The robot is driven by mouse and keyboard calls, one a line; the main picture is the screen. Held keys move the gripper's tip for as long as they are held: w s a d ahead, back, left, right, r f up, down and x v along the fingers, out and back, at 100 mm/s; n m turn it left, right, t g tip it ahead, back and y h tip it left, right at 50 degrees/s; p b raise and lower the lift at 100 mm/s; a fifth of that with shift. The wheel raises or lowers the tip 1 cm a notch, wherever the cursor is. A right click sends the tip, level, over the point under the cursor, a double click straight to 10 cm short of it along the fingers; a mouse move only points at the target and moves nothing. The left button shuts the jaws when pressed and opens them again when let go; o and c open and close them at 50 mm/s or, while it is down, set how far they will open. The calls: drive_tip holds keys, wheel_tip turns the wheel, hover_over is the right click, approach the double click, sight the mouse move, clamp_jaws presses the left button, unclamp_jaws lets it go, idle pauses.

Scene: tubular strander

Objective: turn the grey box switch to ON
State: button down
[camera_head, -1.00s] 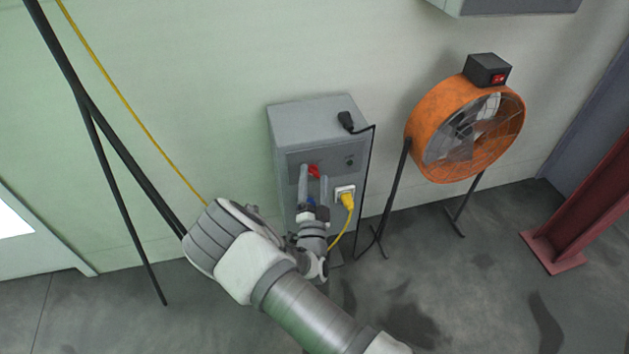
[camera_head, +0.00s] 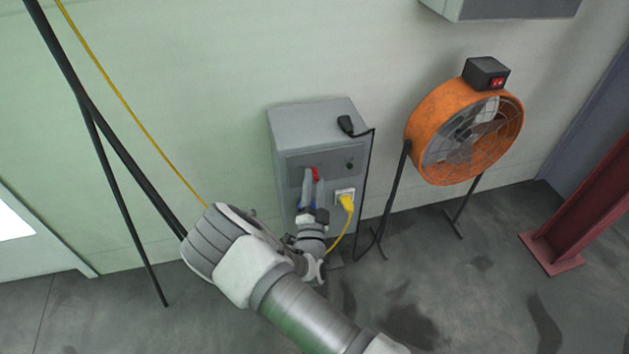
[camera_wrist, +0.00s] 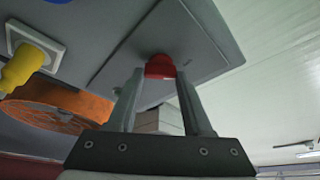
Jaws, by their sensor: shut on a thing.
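The grey box (camera_head: 287,138) stands against the wall in the head view, with a darker panel on its front. The switch is a red knob (camera_head: 315,174) on that panel; it also shows in the wrist view (camera_wrist: 160,66). My gripper (camera_head: 315,178) is in front of the panel with its two fingers shut on the red switch, one finger on each side. In the wrist view my gripper (camera_wrist: 160,78) has its fingertips at the knob's sides. The switch's markings cannot be read, and the fingers partly cover it in the head view.
A yellow plug (camera_head: 346,203) sits in a white socket just right of my gripper. A black plug (camera_head: 345,124) with its cable lies on top of the box. An orange fan (camera_head: 428,125) stands to the right, and black stand legs (camera_head: 105,150) to the left.

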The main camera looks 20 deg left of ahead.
drive_tip(key=m+p, duration=0.1)
drive_tip(key=m, duration=0.1)
drive_tip(key=m+h+p, duration=0.1)
drive_tip(key=p, duration=0.1)
drive_tip(key=shift+a+r+m+g, duration=0.1)
drive_tip(key=shift+r+m+g, duration=0.25)
drive_tip(key=shift+m+g, duration=0.05)
drive_tip(key=m+g+p, duration=0.1)
drive_tip(key=m+p, duration=0.1)
drive_tip(key=p, duration=0.1)
drive_tip(key=m+g+h+p, duration=0.1)
drive_tip(key=m+p, duration=0.2)
drive_tip(key=shift+r, duration=0.1)
drive_tip(key=m+g+p, duration=0.1)
drive_tip(key=m+p, duration=0.3)
drive_tip(key=shift+g, duration=0.3)
drive_tip(key=shift+m+g+y+p, duration=0.4)
drive_tip(key=shift+m+g+p, duration=0.4)
drive_tip(key=shift+m+p, duration=0.6)
drive_tip(key=shift+c, duration=1.6)
unclamp_jaws()
